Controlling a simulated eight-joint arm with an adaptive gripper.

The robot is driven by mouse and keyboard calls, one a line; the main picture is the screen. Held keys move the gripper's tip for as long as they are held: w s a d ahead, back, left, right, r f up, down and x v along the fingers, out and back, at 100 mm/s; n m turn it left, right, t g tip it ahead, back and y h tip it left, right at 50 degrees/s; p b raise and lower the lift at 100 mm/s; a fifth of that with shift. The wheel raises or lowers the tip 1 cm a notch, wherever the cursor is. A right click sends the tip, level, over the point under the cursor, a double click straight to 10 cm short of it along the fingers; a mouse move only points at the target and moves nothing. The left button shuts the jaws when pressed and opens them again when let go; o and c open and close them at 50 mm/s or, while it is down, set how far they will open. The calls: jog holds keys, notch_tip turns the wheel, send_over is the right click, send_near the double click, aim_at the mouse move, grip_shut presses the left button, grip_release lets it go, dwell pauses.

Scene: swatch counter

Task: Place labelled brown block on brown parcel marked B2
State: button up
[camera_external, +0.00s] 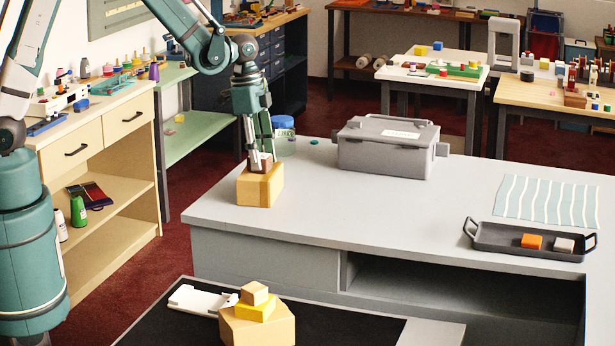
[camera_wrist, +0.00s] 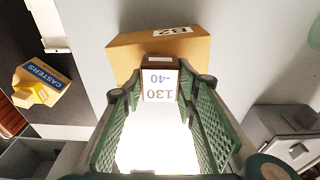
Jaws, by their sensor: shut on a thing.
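The brown parcel (camera_external: 258,188) stands near the left edge of the grey counter. In the wrist view the parcel (camera_wrist: 190,48) bears a white B2 label (camera_wrist: 172,31). My gripper (camera_external: 260,158) points down over the parcel's top, its fingers shut on the small dark brown block (camera_external: 264,161). In the wrist view the block (camera_wrist: 160,62) sits between the green finger pads, with a white label (camera_wrist: 160,85) reading 130 and -40 turned to the camera. The block is at the parcel's top; I cannot tell whether they touch. The fingers hide part of the block.
A jar with a blue lid (camera_external: 284,122) and a grey lidded case (camera_external: 385,160) stand behind the parcel. A dark tray (camera_external: 500,240) with orange and grey blocks is at right, near a striped cloth (camera_external: 545,200). The middle of the counter is clear.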

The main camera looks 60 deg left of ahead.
jog(key=o, duration=0.9)
jog(key=shift+f, duration=0.1)
jog(key=shift+s+a+r, duration=0.2)
jog(key=shift+r, duration=1.85)
jog(key=shift+s+a+r, duration=0.2)
jog(key=shift+a+r, duration=0.05)
jog(key=shift+r, duration=1.75)
jog(key=shift+s+a+r, duration=0.2)
jog(key=shift+r, duration=1.85)
jog(key=s+r+n+t, duration=0.35)
jog(key=s+r, duration=0.55)
jog(key=s, duration=0.4)
jog(key=shift+s+d+r+n+t+y, duration=0.1)
jog(key=shift+s+r+n+t+y, duration=0.2)
jog(key=shift+s+n, duration=1.45)
jog(key=shift+s+d+r+n+t+y, duration=0.1)
jog(key=shift+s+r+t, duration=0.3)
jog(key=shift+s, duration=3)
jog(key=shift+s+d+r+n+t+y, duration=0.15)
jog(key=shift+s+n+t, duration=0.6)
jog(key=shift+s, duration=1.85)
